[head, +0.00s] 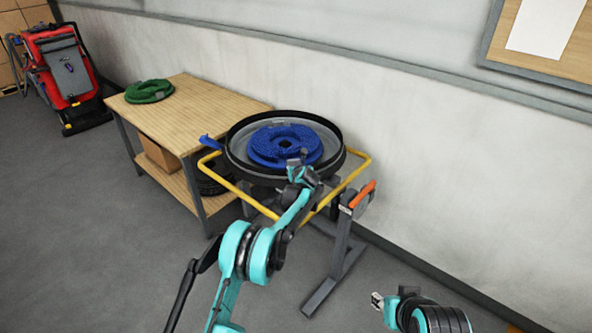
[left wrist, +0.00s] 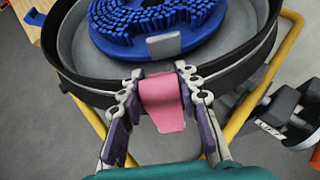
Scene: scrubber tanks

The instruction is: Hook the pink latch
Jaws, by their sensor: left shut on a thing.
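The pink latch (left wrist: 162,99) shows in the left wrist view at the near rim of the round black scrubber deck (left wrist: 82,88). My left gripper (left wrist: 160,84) has its two fingers on either side of the latch and is shut on it. In the head view my left gripper (head: 303,170) is at the near rim of the deck (head: 231,141) and hides the latch. Whether the latch is hooked cannot be seen. My right gripper (head: 378,301) is at the lower right, away from the deck; its finger opening is too small to tell.
A blue brush (head: 262,147) lies in the deck, which sits inside a yellow tube frame (head: 357,172). A grey stand with an orange handle (head: 362,194) is at the right. A wooden table (head: 190,107) with a green brush (head: 149,91) is at the left.

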